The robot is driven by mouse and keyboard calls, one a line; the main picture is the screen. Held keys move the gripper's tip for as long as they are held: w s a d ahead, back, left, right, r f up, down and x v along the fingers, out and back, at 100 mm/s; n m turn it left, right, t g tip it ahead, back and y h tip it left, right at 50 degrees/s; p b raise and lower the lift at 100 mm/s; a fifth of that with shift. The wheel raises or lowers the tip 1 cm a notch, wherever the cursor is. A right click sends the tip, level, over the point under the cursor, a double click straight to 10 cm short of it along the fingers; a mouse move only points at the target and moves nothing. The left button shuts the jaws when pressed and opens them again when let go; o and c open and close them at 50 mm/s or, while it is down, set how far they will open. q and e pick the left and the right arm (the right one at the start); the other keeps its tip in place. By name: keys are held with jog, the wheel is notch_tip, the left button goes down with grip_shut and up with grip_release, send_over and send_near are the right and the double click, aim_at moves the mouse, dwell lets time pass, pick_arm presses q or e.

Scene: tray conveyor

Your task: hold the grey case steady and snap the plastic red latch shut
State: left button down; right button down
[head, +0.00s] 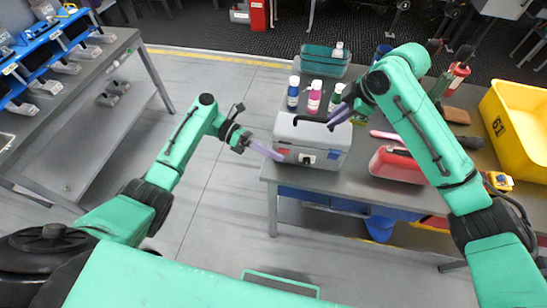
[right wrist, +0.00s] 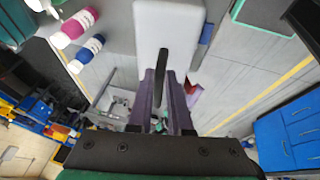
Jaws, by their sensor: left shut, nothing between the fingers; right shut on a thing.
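The grey case (head: 318,135) stands on the near left part of the table, with a black handle (head: 308,119) on top. A small red patch, seemingly the red latch (head: 283,151), shows on the left of its front face. My right gripper (head: 334,119) is shut on the handle; in the right wrist view the handle (right wrist: 162,66) runs between its purple fingers (right wrist: 163,82). My left gripper (head: 279,156) is shut and empty, its fingertips at the front left of the case close to the red patch. I cannot tell if they touch or whether the latch is closed.
Several small bottles (head: 314,96) and a teal bin (head: 323,61) stand behind the case. A red tub (head: 397,166) and a yellow crate (head: 520,120) are to its right. Open floor (head: 215,165) lies left of the table.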

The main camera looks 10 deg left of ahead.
jog(key=shift+s+f, duration=0.1)
jog(key=shift+f, duration=0.05)
pick_arm(q)
jog(key=shift+w+r+n, duration=0.15)
jog(key=shift+w+n, duration=0.05)
jog(key=shift+n, duration=0.2)
jog(key=shift+s, duration=0.1)
jog(key=a, duration=0.9)
jog(key=shift+s+a, duration=0.2)
jog(key=shift+s, duration=0.25)
